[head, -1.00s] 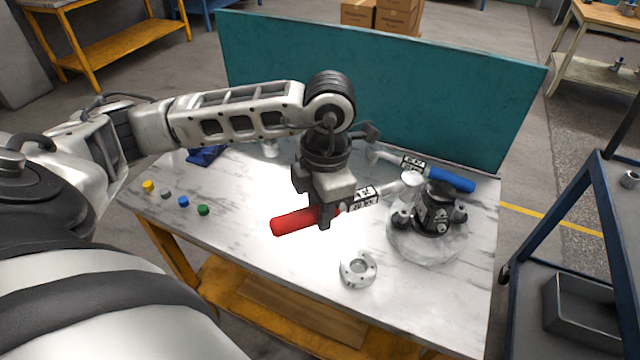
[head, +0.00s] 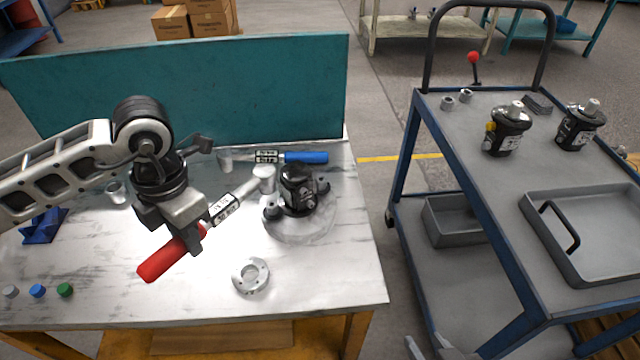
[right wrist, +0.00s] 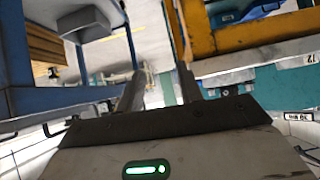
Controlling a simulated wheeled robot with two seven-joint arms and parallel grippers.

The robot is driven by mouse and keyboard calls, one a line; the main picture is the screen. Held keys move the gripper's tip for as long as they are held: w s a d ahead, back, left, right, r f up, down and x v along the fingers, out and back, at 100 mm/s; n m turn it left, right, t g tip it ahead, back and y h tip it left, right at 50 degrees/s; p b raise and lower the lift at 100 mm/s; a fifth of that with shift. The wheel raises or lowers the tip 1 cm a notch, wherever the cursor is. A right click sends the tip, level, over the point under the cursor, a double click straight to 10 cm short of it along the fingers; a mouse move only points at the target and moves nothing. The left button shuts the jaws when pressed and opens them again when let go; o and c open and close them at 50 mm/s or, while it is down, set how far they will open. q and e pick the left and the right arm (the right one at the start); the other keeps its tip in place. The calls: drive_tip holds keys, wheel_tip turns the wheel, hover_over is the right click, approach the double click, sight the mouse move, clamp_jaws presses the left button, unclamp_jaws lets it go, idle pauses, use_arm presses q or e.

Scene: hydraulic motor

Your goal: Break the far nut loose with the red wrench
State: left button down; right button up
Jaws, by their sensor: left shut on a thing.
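The red wrench (head: 168,260) has a red handle and a grey shaft with a printed label. My left gripper (head: 192,240) is shut on it where the handle meets the shaft. The wrench's pale head (head: 263,176) is at the left rear of the black hydraulic motor (head: 297,187). I cannot tell whether it is seated on the far nut, which I cannot make out clearly. The motor stands upright on a round pale base (head: 300,228). My right gripper (head: 430,350) shows at the bottom edge; its fingers are apart and empty in the right wrist view (right wrist: 160,85).
A blue-handled wrench (head: 305,157) lies behind the motor, before the teal panel (head: 190,90). A metal ring (head: 250,275) lies on the front of the table (head: 340,285). The blue cart (head: 480,130) at right carries two motors and a grey tray (head: 590,225).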

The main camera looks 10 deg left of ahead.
use_arm(q)
drive_tip(key=c, duration=1.7)
unclamp_jaws()
clamp_jaws()
